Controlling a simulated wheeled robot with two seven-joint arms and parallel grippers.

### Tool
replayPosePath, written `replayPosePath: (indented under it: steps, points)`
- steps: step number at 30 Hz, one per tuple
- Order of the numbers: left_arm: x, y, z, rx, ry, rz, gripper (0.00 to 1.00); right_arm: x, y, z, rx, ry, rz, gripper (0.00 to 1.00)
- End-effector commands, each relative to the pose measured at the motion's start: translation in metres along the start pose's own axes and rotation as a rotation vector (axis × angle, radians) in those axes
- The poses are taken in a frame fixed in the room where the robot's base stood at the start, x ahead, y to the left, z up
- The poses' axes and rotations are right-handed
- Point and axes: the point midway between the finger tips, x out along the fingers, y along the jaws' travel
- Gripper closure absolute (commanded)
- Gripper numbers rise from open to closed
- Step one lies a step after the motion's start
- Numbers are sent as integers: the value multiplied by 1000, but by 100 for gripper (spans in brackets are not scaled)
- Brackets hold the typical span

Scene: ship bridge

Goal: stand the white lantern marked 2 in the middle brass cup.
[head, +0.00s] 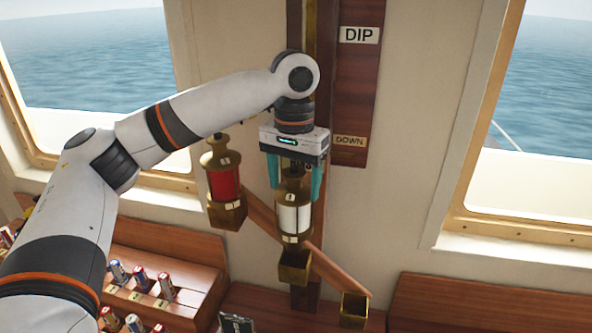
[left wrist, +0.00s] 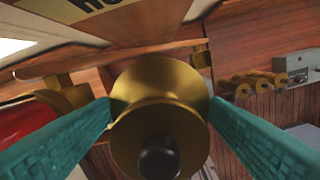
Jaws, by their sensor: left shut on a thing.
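The white lantern marked 2 (head: 294,217), with brass top and base, hangs upright between the teal fingers of my left gripper (head: 294,180), which is shut on it. In the left wrist view its round brass top (left wrist: 160,115) with a dark knob sits between both fingers (left wrist: 160,125). The middle brass cup (head: 295,267) is just below the lantern's base; its opening shows and looks empty. I cannot tell exactly how wide the gap is. My right gripper is not in view.
A red lantern (head: 225,182) stands in the left brass cup (head: 228,216), close beside my left gripper. The right brass cup (head: 354,310) is empty. A slanting wooden bar (head: 337,272) joins the cups. A wooden rack (head: 190,270) with several small cylinders is at lower left.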

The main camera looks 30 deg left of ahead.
Motion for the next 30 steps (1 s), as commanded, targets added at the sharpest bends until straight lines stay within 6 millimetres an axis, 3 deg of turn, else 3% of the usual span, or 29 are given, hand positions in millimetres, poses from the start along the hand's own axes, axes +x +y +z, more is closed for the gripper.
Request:
replayPosePath:
  steps: [18, 30]
  points:
    - [55, 0, 0, 0, 0, -1, 88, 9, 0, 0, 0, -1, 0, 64]
    - [73, 0, 0, 0, -2, 0, 88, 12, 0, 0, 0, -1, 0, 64]
